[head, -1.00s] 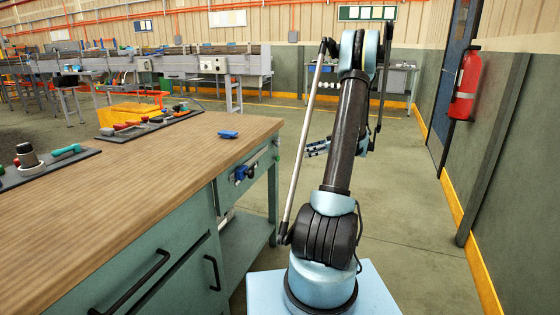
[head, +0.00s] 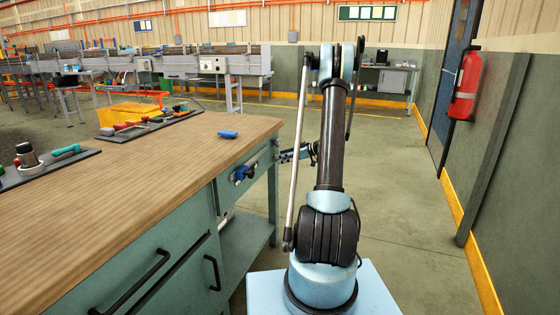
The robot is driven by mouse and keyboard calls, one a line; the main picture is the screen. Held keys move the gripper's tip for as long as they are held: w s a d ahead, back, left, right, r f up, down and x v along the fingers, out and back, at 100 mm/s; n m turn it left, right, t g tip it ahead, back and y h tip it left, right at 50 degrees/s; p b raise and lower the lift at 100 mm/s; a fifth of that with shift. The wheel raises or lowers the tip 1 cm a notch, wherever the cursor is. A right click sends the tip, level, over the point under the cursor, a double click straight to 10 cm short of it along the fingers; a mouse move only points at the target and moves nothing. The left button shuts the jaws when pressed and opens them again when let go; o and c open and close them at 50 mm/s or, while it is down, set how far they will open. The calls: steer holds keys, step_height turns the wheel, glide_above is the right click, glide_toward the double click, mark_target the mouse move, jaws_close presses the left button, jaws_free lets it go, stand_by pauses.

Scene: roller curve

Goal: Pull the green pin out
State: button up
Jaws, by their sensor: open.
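My gripper (head: 284,156) is open in the head view, at the right end of the workbench (head: 150,170), just below the top's corner. Its fingers point left toward the bench front and look close to it. I cannot tell whether they touch anything. The green pin is not clearly visible; the gripper may cover it. A blue fitting (head: 243,173) sits on the bench front, left of my gripper.
A small blue object (head: 228,134) lies on the bench top near its far right corner. Tools lie on dark mats farther left. A red fire extinguisher (head: 466,85) hangs on the right wall. The floor (head: 410,200) right of my arm is clear.

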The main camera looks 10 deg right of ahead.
steer(key=shift+x, duration=1.1)
jaws_close()
steer(key=shift+s+d, duration=0.3)
steer(key=shift+d, duration=0.3)
steer(key=shift+s+d, duration=0.3)
steer(key=shift+d, duration=0.3)
jaws_free()
steer(key=v, duration=1.2)
